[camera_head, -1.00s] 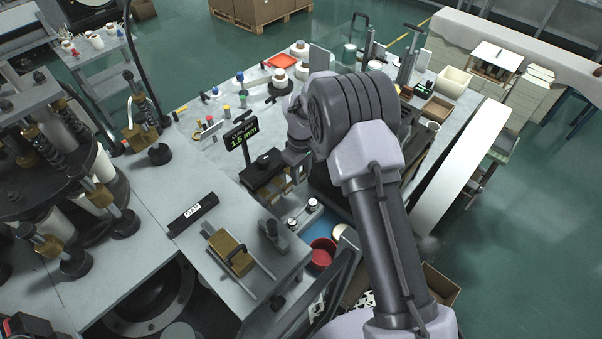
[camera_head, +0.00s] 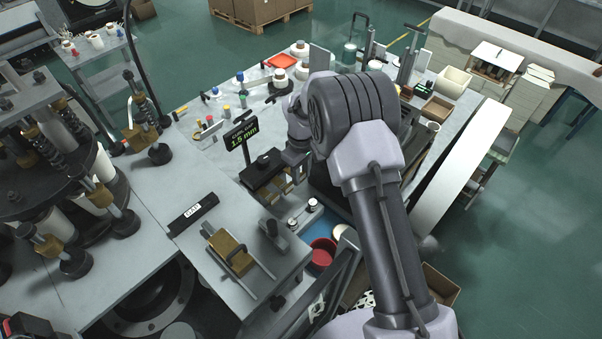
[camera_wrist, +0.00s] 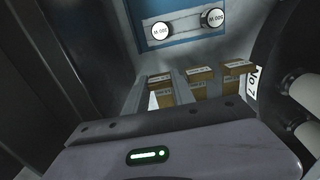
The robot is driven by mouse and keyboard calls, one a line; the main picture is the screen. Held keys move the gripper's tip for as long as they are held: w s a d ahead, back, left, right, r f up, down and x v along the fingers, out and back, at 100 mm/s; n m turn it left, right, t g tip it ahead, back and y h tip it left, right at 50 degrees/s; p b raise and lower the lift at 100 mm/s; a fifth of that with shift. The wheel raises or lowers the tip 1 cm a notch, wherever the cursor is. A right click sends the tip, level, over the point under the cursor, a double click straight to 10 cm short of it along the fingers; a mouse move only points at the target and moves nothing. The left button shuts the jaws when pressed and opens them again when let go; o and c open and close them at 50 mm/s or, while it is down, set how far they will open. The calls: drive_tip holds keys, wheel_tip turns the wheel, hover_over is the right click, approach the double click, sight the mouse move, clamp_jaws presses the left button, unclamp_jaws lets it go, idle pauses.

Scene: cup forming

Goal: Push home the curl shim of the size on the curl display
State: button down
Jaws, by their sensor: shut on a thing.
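The curl display (camera_head: 241,135) stands on a post and appears to read 1.5 mm. Below it is a dark fixture (camera_head: 262,172), with brass pieces low on its right side. My gripper (camera_head: 295,160) is down at that right side, partly hidden by my arm. In the wrist view, several brass curl shims (camera_wrist: 199,76) with white labels stand in a row just beyond my gripper's body; the labels are too small to read.
A plate marked No 7 (camera_wrist: 254,84) and pale rollers (camera_wrist: 304,86) are close on the right. A red bowl (camera_head: 322,252) lies below the bench edge.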

drive_tip(key=shift+w, duration=0.1)
idle(0.5)
drive_tip(key=w+a, duration=0.2)
drive_tip(key=shift+w+a+b, duration=0.3)
drive_tip(key=shift+w+a, duration=0.05)
drive_tip(key=shift+a, duration=0.05)
drive_tip(key=c, duration=1.3)
unclamp_jaws()
wheel_tip(320, 180, up, 18)
drive_tip(key=shift+f+p, duration=0.2)
drive_tip(key=shift+p, duration=0.25)
